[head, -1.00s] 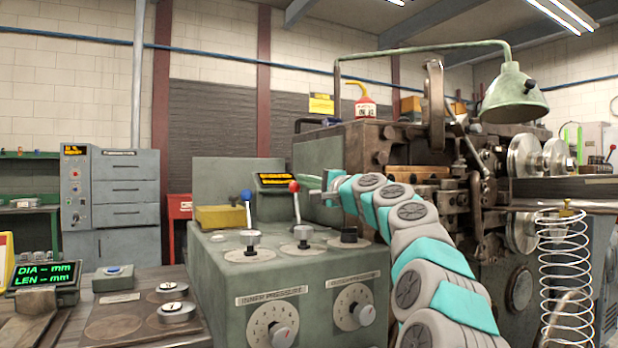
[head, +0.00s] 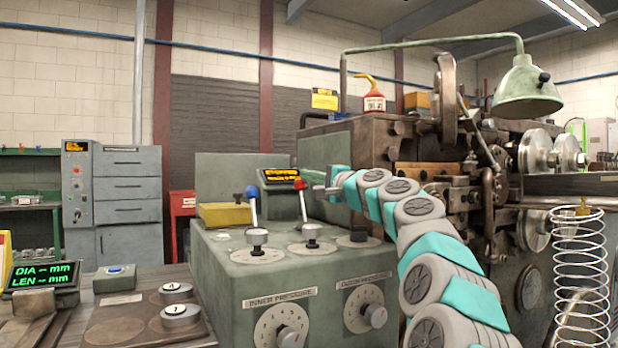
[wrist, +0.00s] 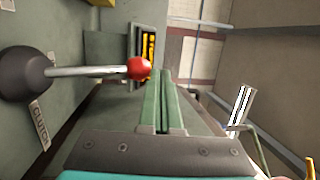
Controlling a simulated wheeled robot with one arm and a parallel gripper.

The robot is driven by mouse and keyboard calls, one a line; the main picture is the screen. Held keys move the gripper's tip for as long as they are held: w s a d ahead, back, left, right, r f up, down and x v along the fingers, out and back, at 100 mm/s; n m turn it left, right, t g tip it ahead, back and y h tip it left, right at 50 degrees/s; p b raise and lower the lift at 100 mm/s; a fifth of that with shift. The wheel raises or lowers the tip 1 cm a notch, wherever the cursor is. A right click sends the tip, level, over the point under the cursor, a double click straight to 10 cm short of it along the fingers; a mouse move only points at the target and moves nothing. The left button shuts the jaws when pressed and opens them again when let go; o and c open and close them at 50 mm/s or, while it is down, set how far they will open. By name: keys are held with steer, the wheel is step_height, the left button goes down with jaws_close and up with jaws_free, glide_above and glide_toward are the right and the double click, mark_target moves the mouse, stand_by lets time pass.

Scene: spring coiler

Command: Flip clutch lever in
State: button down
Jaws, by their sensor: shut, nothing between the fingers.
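The clutch lever is a thin metal rod with a red knob (head: 299,185), standing on the green control box and leaning slightly left. In the wrist view its red knob (wrist: 139,68) and rod run from a dark round base at left, beside a label reading CLUTCH. My gripper (head: 315,179) is just right of and behind the red knob in the head view. Its green fingers (wrist: 166,98) are together and empty in the wrist view. The knob appears just left of them; I cannot tell whether they touch.
A blue-knobbed lever (head: 251,192) stands left of the red one. A small lit display (head: 279,175) and a yellow block (head: 225,215) are behind. The green control box (head: 235,290) carries dials. The coiling machine (head: 375,150) stands at right, with a tall spring (head: 580,270) in front.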

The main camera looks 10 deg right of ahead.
steer(key=s+d+r, duration=0.6)
steer(key=s+r, duration=0.1)
steer(key=s, duration=0.3)
steer(key=shift+p, duration=0.35)
steer(key=shift+s+d, duration=0.1)
